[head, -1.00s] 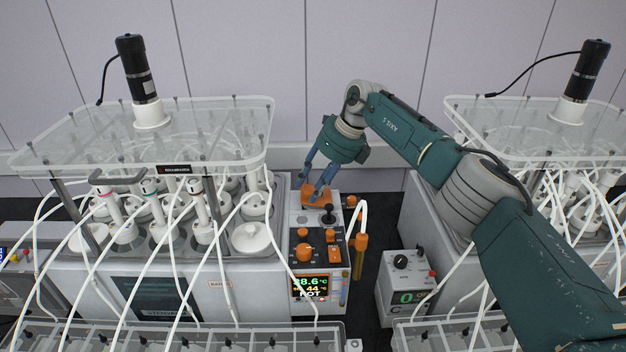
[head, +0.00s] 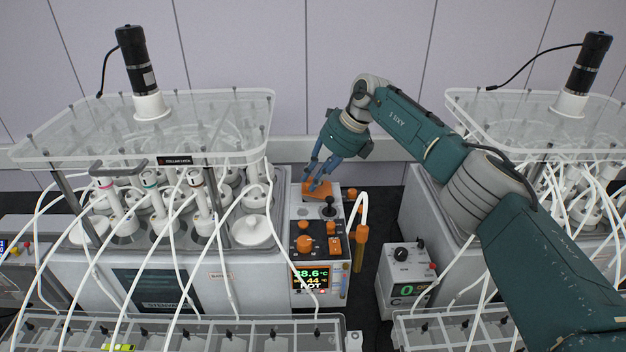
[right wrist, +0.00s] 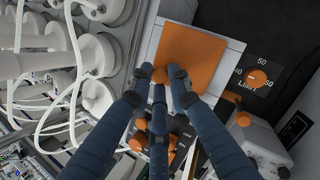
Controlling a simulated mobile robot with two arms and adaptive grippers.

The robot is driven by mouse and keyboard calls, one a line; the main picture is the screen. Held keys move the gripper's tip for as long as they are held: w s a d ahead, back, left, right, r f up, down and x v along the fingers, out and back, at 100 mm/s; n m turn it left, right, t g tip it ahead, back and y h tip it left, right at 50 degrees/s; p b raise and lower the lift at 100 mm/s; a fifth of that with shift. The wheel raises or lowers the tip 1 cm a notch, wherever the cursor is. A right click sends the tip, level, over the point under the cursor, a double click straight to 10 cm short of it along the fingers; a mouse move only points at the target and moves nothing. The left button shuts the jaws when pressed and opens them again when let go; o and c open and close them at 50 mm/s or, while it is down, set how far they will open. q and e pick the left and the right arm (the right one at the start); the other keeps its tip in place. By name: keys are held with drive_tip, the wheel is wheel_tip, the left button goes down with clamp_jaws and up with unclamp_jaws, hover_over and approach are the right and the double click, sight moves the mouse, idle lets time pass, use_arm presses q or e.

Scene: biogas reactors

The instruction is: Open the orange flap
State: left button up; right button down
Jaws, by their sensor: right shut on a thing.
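The orange flap (head: 318,193) lies on the grey top of the control unit, behind a black joystick. In the right wrist view the flap (right wrist: 190,52) is a flat orange square and looks closed. My right gripper (head: 314,183) is over the flap with its blue fingers pointing down. In the right wrist view the fingertips (right wrist: 162,78) meet at the flap's lower left edge, shut on a small orange part there. The fingers partly hide that part. My left gripper is not in view.
The control unit carries orange knobs (head: 305,243), a joystick (head: 328,207) and a lit display (head: 311,278). Lidded vessels with white tubes (head: 251,230) crowd the left. A small box with a dial (head: 401,254) stands to the right, past a dark gap.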

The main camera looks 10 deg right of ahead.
drive_tip(key=d+y+b, duration=0.1)
drive_tip(key=b, duration=0.1)
drive_tip(key=d+y+b, duration=0.1)
drive_tip(key=y+b, duration=0.1)
drive_tip(key=d+r+t+y+b, duration=0.1)
drive_tip(key=b, duration=0.2)
drive_tip(key=shift+s+d+y, duration=0.3)
drive_tip(key=shift+d+y, duration=0.1)
drive_tip(key=shift+s+d+r+t+y+b, duration=0.1)
drive_tip(key=shift+d+r+t+y+b, duration=0.3)
drive_tip(key=shift+y+b, duration=0.35)
